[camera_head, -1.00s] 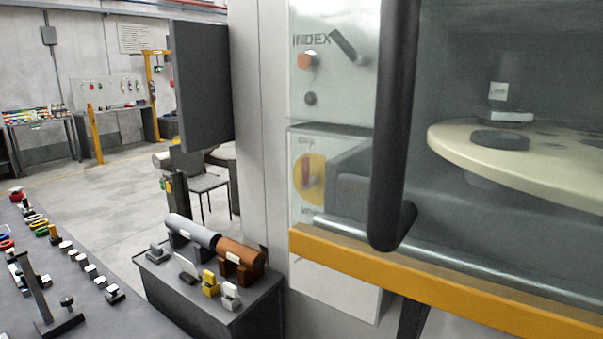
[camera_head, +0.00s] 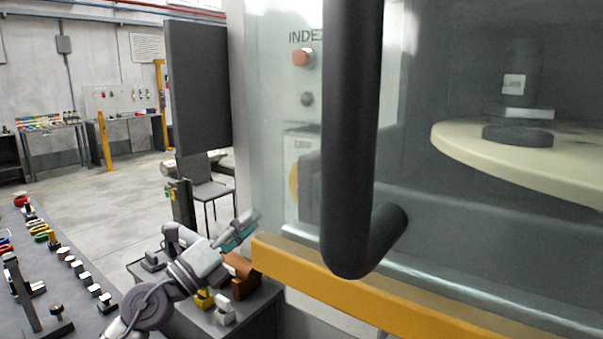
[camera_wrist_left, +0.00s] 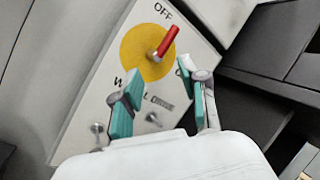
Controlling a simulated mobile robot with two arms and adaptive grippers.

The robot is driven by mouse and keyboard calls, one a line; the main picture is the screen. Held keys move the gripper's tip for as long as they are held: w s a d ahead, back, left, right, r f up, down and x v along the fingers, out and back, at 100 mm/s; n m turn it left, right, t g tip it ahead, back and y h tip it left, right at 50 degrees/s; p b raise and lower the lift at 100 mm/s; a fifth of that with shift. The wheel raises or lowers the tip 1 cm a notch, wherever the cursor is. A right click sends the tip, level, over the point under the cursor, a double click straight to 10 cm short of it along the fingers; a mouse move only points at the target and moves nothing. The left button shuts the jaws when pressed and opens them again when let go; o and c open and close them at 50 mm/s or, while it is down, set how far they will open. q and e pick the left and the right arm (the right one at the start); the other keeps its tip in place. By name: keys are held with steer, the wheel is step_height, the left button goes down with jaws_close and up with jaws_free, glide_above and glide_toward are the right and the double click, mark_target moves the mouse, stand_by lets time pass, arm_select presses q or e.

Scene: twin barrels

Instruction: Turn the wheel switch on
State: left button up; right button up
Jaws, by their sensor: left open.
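The wheel switch is a red lever (camera_wrist_left: 167,43) on a round yellow disc (camera_wrist_left: 138,52) on a pale panel. In the left wrist view the lever points up and right, toward the word OFF. Lettering below the disc is partly hidden by my fingers. In the head view only a sliver of the yellow disc (camera_head: 293,184) shows; the lever is hidden there. My left gripper (camera_wrist_left: 159,76) is open, its two teal fingers spread in front of the panel, with the lever beyond the fingertips. In the head view my left gripper (camera_head: 244,226) is left of the panel. My right gripper is not in view.
A thick black door handle (camera_head: 350,140) stands in front of the panel. A yellow-orange rail (camera_head: 370,297) runs below it. A small table (camera_head: 270,312) with a brown cylinder and blocks is under my left arm. A dark monitor (camera_head: 198,88) stands left of the machine.

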arm_select(q)
step_height(320, 180, up, 8)
steer(key=m+g+y, duration=0.3)
steer(key=m, duration=0.8)
steer(key=p+x, duration=0.1)
steer(key=x, duration=0.3)
steer(key=p+x, duration=0.2)
steer(key=x, duration=0.2)
steer(key=p+x, duration=0.1)
steer(key=x, duration=0.3)
steer(key=shift+s+d+r+p, duration=0.1)
steer(key=shift+s+d+p, duration=0.1)
steer(key=shift+d+p, duration=0.2)
steer(key=shift+w+d, duration=0.3)
jaws_close()
